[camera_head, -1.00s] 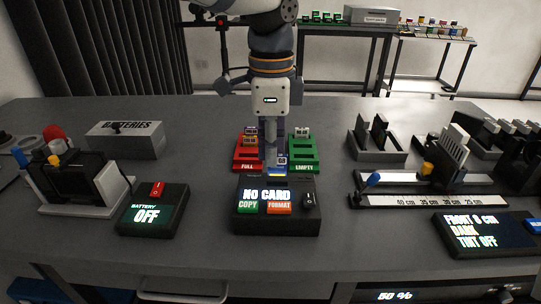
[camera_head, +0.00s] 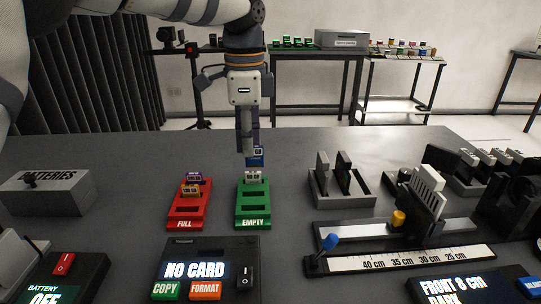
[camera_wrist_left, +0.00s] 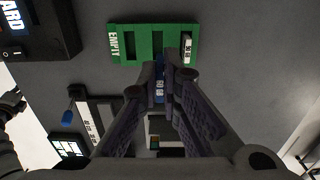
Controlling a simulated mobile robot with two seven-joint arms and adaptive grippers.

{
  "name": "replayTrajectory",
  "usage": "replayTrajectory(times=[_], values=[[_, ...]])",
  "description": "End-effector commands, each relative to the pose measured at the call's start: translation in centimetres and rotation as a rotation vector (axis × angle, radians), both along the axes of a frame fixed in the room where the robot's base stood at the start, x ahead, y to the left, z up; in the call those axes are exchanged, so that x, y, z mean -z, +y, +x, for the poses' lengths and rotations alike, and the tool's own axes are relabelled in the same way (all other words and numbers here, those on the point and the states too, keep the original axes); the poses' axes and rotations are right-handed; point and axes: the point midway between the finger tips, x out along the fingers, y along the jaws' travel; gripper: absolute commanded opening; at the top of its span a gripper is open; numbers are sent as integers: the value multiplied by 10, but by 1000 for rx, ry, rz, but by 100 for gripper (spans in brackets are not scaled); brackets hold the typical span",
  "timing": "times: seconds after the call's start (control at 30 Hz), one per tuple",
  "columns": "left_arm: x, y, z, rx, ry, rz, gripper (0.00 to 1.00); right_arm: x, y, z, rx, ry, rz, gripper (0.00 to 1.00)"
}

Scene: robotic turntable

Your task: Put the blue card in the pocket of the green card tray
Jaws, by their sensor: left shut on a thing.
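My left gripper (camera_head: 248,150) is shut on the blue card (camera_head: 257,157), which is held upright with a light label facing me. The card hangs above and just beyond the far end of the green card tray (camera_head: 253,223), marked EMPTY. The tray has several slots; a whitish card (camera_head: 253,178) stands in its far one, and the nearer slots look empty. In the left wrist view the blue card (camera_wrist_left: 159,91) shows between the fingers, below the tray (camera_wrist_left: 132,42) in the picture. My right gripper is not in view.
The red tray (camera_head: 187,217), marked FULL, holds cards left of the green one. The card reader (camera_head: 205,250) in front reads NO CARD. A grey holder with dark upright plates (camera_head: 342,185) stands to the right. The table behind the trays is clear.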

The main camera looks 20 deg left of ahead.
Motion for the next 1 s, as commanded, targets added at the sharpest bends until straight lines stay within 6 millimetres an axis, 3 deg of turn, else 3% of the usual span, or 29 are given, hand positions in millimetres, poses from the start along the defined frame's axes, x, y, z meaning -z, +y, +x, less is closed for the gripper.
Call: replayTrajectory(times=[0.4, 0.8, 1.0], values=[[-6, 2, -1, -3, -9, 2, 0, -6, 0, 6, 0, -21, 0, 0], [44, 2, 0, -3, -2, 1, 0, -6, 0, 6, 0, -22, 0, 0], [55, 2, 0, -3, -4, 0, 0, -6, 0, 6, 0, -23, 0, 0]])
